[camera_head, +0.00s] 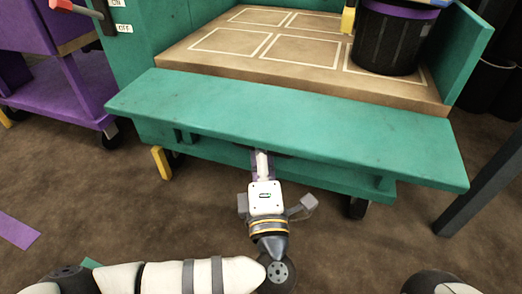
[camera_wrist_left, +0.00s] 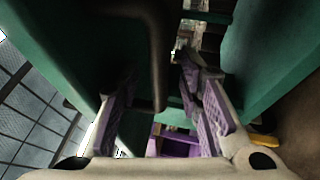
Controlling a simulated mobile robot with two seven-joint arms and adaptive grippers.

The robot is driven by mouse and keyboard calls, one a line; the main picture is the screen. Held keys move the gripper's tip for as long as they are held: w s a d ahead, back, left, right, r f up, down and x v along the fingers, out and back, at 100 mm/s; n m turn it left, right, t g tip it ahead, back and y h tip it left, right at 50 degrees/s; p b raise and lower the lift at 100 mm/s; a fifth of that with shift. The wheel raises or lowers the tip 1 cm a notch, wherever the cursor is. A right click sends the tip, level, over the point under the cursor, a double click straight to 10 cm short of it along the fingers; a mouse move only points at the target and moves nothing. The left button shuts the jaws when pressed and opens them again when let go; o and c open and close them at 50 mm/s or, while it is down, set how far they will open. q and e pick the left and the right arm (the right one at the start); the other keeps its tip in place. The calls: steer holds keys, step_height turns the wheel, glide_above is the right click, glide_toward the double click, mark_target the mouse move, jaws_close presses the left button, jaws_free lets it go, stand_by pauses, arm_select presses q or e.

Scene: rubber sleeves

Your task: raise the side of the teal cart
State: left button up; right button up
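The teal cart (camera_head: 258,170) stands in the middle of the head view. Its near side (camera_head: 290,125) is a long teal panel folded outward, lying almost flat in front of the tan deck (camera_head: 240,42). My left gripper (camera_head: 262,165) reaches in from below at the panel's front edge, and its fingertips are partly hidden under the panel. In the left wrist view the purple-padded fingers (camera_wrist_left: 158,78) are apart. A dark curved bar (camera_wrist_left: 157,45) lies at or just beyond the fingertips; contact cannot be told. My right gripper is out of view.
A black bin with a purple rim (camera_head: 388,38) stands on the deck. A purple cart (camera_head: 55,95) is at the left, and a dark post (camera_head: 482,183) at the right. A red-handled ON/OFF switch (camera_head: 88,12) sits at upper left.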

arm_select(q)
steer(key=shift+w+r, duration=0.1)
steer(key=shift+w, duration=0.25)
steer(key=shift+c, duration=0.3)
jaws_close()
